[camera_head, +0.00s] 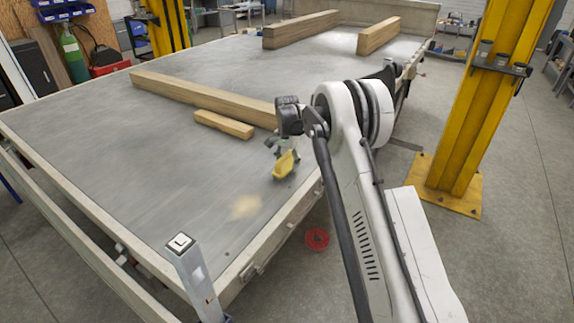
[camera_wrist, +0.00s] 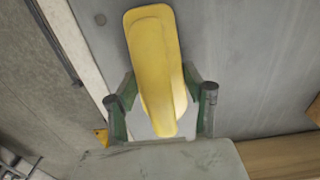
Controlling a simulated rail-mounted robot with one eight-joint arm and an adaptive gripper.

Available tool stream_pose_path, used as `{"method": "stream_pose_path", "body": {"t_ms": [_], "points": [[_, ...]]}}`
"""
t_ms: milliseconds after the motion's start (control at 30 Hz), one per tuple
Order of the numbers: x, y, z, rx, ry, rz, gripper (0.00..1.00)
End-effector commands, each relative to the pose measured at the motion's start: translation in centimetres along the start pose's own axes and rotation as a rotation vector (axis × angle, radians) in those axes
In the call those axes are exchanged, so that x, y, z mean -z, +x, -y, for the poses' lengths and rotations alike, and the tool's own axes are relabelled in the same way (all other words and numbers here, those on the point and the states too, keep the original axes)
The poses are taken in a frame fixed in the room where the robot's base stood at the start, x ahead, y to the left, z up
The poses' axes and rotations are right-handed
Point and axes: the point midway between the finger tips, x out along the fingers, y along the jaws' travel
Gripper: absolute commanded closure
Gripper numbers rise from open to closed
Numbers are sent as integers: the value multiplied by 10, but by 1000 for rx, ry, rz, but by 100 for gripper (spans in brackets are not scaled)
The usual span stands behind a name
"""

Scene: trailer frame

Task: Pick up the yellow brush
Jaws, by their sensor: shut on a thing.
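The yellow brush (camera_head: 285,165) is in my gripper (camera_head: 276,148) above the grey trailer bed (camera_head: 110,125), near its right edge. In the wrist view the brush (camera_wrist: 153,60) lies lengthwise between the two fingers, its broad end pointing away from my gripper (camera_wrist: 160,105). The fingers sit on both sides of its narrower part and are shut on it. Its underside is hidden in the wrist view. I cannot tell exactly how far it is above the bed.
A long wooden beam (camera_head: 190,92) and a short block (camera_head: 223,124) lie on the bed left of my gripper. Two more beams (camera_head: 300,29) (camera_head: 379,36) lie at the back. A yellow post (camera_head: 480,110) stands at the right. A red disc (camera_head: 317,238) lies on the floor. The front bed area is clear.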

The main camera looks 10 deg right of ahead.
Motion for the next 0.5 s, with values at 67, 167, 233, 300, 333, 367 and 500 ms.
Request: {"method": "stream_pose_path", "body": {"t_ms": [67, 167, 233, 300, 333, 367, 500], "points": [[0, 0, 0, 0, 0, 0, 84], [0, -2, 0, 0, 0, 0, 84], [0, -5, 0, 0, 0, 0, 84], [0, -10, 0, 0, 0, 0, 84], [0, -12, 0, 0, 0, 0, 84], [0, -16, 0, 0, 0, 0, 84], [0, -36, 0, 0, 0, 0, 84]]}}
